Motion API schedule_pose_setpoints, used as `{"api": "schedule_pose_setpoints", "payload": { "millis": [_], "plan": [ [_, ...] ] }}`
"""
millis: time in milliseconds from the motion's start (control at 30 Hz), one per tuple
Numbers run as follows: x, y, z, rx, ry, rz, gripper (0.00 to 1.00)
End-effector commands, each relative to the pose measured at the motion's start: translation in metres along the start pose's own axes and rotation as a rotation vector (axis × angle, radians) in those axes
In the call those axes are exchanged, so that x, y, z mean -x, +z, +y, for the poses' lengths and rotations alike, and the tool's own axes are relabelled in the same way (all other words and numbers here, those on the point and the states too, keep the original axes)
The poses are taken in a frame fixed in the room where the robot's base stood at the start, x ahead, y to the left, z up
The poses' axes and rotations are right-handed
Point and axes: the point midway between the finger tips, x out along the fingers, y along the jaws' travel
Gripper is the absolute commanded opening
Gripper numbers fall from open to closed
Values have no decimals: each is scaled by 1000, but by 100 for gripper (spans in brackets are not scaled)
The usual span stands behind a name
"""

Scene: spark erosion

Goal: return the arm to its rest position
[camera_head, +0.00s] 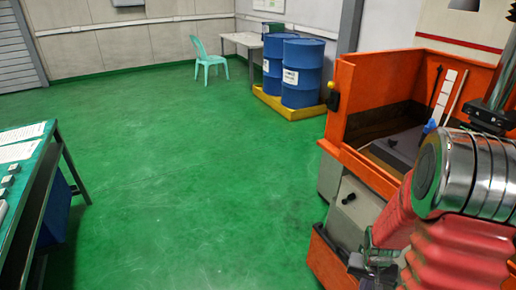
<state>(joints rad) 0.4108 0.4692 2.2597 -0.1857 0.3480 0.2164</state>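My arm fills the lower right, with a silver banded joint and red ribbed sleeves. It is folded close to the camera and stands in front of the orange machine (345,85). What looks like my gripper (372,262) is a small dark metal end low at the right, beside the red sleeve. It is small and partly covered by the arm, so its fingers cannot be made out. No object can be seen in it.
A green-topped bench (30,150) with white sheets stands at the left edge. Two blue drums (301,72) stand on a yellow pallet (290,107) at the back. A turquoise chair (209,60) and a table (243,39) are beyond. The green floor (190,170) between is clear.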

Motion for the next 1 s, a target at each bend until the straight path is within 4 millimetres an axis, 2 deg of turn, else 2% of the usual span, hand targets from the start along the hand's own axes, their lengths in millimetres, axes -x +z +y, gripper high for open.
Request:
{"api": "schedule_pose_setpoints", "payload": {
  "millis": [33,400,1000],
  "plan": [
    [14,2,-3,15,1,0,0],
    [97,38,-24,120,-1,-35,0],
    [210,103,-57,256,-48,11,0]
  ]
}}
